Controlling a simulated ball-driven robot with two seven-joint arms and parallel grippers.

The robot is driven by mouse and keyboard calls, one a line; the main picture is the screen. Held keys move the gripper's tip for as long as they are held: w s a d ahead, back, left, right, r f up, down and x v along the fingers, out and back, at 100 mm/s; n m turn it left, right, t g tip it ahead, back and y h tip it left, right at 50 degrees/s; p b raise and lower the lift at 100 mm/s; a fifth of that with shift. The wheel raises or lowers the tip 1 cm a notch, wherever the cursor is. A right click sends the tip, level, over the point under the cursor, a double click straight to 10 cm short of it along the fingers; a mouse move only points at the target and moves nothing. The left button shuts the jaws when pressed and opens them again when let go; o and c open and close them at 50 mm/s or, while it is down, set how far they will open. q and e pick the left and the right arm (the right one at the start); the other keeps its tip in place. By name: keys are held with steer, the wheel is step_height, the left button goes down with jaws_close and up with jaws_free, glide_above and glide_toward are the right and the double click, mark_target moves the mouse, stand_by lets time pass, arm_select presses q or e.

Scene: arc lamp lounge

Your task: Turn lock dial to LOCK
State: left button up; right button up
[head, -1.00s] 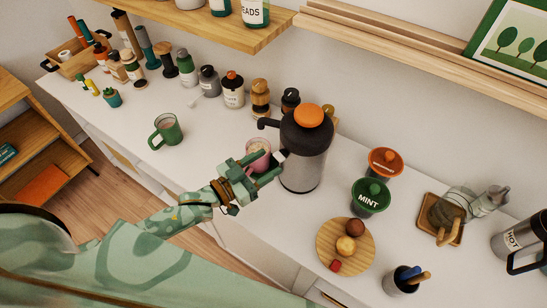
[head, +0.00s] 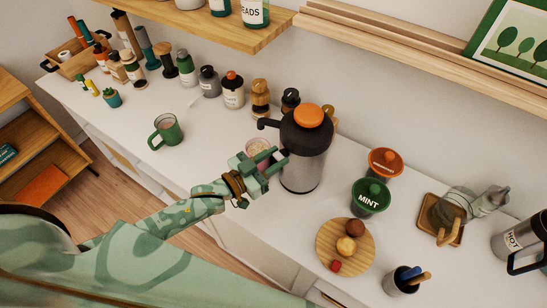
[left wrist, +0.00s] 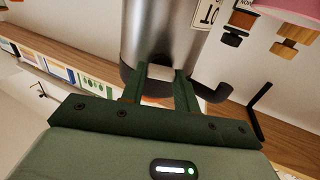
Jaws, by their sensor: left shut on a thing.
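A steel pump flask (head: 305,168) with a black top and an orange cap (head: 309,116) stands upright on the white counter, its black spout (head: 268,124) pointing left. My left gripper (head: 281,160) is at the flask's left front side. In the left wrist view, where the flask (left wrist: 165,30) appears upside down, the fingers (left wrist: 160,85) are shut on a pale grey block-shaped dial (left wrist: 160,71) near the black collar. The fingers cover its sides, and I cannot read any LOCK mark. My right gripper is not in view.
A pink mug (head: 257,150) stands just behind my left gripper, and a green mug (head: 166,131) is farther left. Green MINT (head: 370,197) and orange (head: 385,162) tubs stand right of the flask. A wooden plate (head: 330,241) holds small round items.

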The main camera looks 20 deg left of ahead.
arm_select(q)
steer(key=shift+m, duration=0.3)
steer(key=m, duration=0.3)
steer(key=shift+p, duration=0.3)
steer(key=m, duration=0.4)
steer(key=shift+s+d+f+m, duration=0.1)
steer(key=shift+d+m, duration=0.05)
steer(key=shift+m, duration=0.15)
steer(key=m+b, duration=0.1)
steer(key=m, duration=0.3)
steer(key=shift+f, duration=0.15)
steer(key=m+b, duration=0.1)
steer(key=m, duration=0.4)
steer(key=shift+f, duration=0.1)
steer(key=shift+m, duration=0.4)
steer(key=o, duration=1)
steer(key=shift+s, duration=0.1)
